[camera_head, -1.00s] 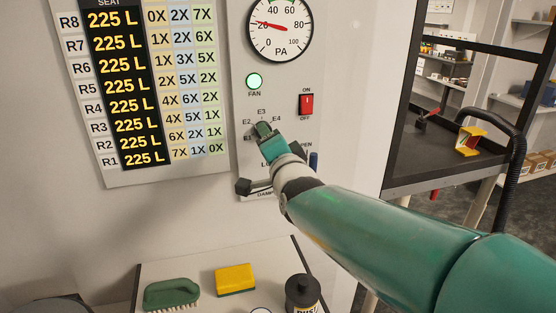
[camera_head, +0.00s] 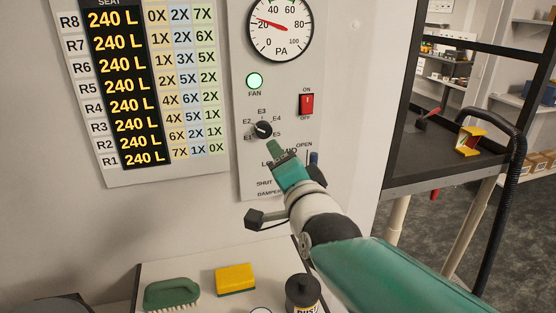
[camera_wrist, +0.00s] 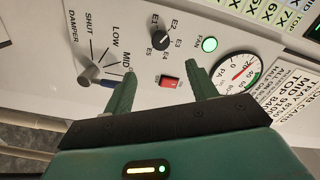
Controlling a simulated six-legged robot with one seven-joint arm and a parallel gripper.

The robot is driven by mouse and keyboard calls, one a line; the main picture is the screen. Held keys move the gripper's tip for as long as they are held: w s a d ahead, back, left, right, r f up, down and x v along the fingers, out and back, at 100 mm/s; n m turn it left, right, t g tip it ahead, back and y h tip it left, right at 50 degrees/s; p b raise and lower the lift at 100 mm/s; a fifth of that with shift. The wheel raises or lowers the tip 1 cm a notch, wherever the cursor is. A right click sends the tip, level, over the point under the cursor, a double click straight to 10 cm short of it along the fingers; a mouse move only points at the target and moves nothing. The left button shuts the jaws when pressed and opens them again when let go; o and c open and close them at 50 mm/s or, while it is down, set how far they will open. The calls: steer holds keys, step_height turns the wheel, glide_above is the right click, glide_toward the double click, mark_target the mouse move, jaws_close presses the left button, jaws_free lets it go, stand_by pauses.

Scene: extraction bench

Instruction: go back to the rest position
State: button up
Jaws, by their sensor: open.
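My gripper (camera_head: 275,150) is in front of the control panel (camera_head: 245,185), just below and right of the black selector knob (camera_head: 263,130). It looks apart from the knob. In the wrist view, the two green fingers of my gripper (camera_wrist: 162,78) are spread wide with nothing between them. The red switch (camera_wrist: 170,82) shows beyond the gap. The knob's E1 to E5 labels lie above it there. My arm reaches in from the lower right of the head view and hides part of the damper scale.
The red switch shows in the head view (camera_head: 306,104) below the PA gauge (camera_head: 281,28). The green fan lamp (camera_head: 254,81) is lit. The seat display (camera_head: 117,85) reads 240 L. A green brush (camera_head: 172,292), yellow sponge (camera_head: 235,279) and dark jar (camera_head: 302,291) stand below.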

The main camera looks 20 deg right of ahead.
steer(key=s+f+n+g, duration=1.2)
steer(key=s+f, duration=0.4)
steer(key=shift+n, duration=0.4)
stand_by(4.8)
steer(key=c, duration=0.5)
steer(key=shift+o, duration=0.2)
steer(key=shift+s+a, duration=0.1)
